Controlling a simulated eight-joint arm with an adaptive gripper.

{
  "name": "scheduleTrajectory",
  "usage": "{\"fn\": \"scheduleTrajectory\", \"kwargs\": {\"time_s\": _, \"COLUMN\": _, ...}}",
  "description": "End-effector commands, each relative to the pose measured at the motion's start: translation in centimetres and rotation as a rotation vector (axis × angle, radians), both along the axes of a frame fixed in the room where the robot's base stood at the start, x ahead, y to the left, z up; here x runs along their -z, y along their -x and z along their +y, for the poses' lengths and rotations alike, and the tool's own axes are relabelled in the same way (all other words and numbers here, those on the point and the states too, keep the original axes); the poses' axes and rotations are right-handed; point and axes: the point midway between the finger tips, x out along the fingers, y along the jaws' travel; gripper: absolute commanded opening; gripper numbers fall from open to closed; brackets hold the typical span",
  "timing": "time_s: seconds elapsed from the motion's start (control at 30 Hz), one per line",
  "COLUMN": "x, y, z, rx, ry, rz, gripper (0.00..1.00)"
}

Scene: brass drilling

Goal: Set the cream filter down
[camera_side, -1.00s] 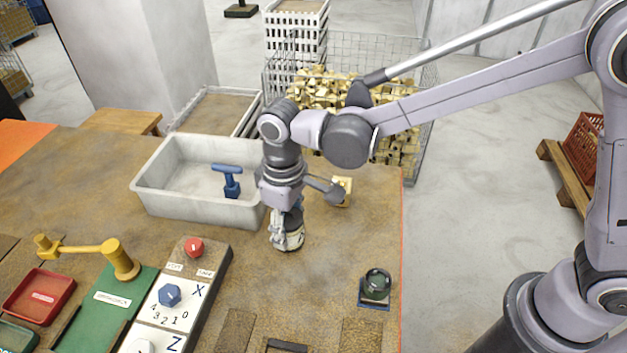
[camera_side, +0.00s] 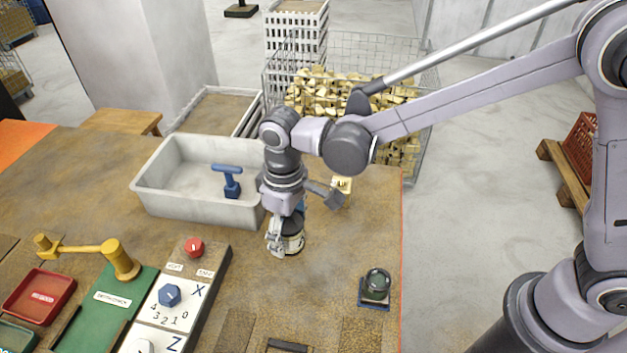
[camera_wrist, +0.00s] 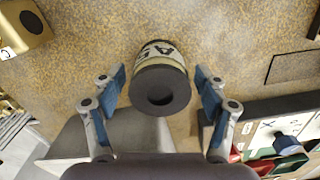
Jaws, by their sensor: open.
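The cream filter (camera_wrist: 158,52) is a short cylinder with a dark ring-shaped top and dark lettering on its cream side. In the wrist view it stands between the two blue-padded fingers of my gripper (camera_wrist: 160,98), with a gap on each side. In the side view the cream filter (camera_side: 294,243) is on the brown table, partly hidden behind my gripper (camera_side: 279,245). My gripper is open around it and points down.
A grey bin (camera_side: 160,207) holding a blue T-handled tool (camera_side: 230,184) is to the left. A brass block (camera_side: 342,186) lies behind. A dark round item on a blue base (camera_side: 376,289) is at front right. A control panel (camera_side: 203,281) is at front left.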

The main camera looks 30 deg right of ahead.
Motion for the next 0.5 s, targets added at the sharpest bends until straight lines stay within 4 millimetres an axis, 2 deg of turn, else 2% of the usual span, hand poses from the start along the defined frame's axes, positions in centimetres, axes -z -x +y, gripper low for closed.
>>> {"fn": "scheduleTrajectory", "kwargs": {"time_s": 0.17, "x": -1.7, "y": 0.0, "z": 0.0, "rx": 0.0, "ry": 0.0, "rz": 0.0, "gripper": 0.73}}
{"fn": "scheduleTrajectory", "kwargs": {"time_s": 0.5, "x": -7.7, "y": 0.0, "z": 0.0, "rx": 0.0, "ry": 0.0, "rz": 0.0, "gripper": 0.73}}
